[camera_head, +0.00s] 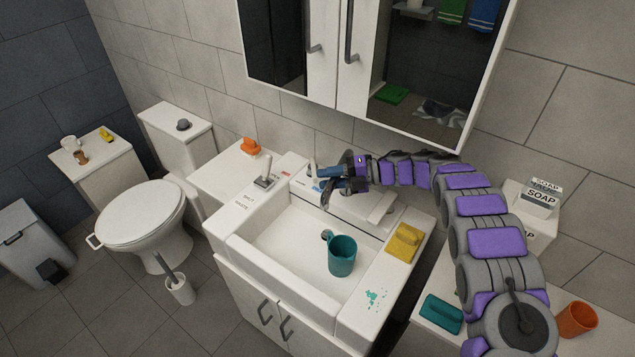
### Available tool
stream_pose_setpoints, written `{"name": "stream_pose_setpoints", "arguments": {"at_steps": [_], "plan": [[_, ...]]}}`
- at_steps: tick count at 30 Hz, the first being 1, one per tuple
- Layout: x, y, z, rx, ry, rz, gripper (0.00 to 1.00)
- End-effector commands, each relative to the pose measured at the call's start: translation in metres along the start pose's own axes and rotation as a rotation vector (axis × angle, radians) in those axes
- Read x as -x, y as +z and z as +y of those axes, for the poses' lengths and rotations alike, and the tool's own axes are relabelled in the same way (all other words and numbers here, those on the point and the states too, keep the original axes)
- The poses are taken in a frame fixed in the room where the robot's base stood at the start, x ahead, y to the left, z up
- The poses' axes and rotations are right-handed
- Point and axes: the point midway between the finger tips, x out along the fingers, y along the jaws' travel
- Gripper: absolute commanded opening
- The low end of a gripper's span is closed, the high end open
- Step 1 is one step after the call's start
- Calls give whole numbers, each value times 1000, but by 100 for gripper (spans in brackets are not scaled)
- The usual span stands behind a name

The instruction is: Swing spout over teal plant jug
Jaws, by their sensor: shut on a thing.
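My arm comes in from the right. A yellow sponge (404,242) lies on the sink's right rim. An orange object (250,146) and a grey-handled item (265,171) are at the left. A mirrored cabinet (430,75) hangs above. The basin's left half is clear.

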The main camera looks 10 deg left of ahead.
Motion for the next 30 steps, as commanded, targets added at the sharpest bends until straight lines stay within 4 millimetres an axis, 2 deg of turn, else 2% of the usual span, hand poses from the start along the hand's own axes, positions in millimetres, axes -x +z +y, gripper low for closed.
{"name": "stream_pose_setpoints", "arguments": {"at_steps": [1,12,30], "plan": [[5,1,-7,1,-4,12,0],[26,-6,-10,22,-14,136,0],[32,-9,-10,27,-19,184,0]]}}
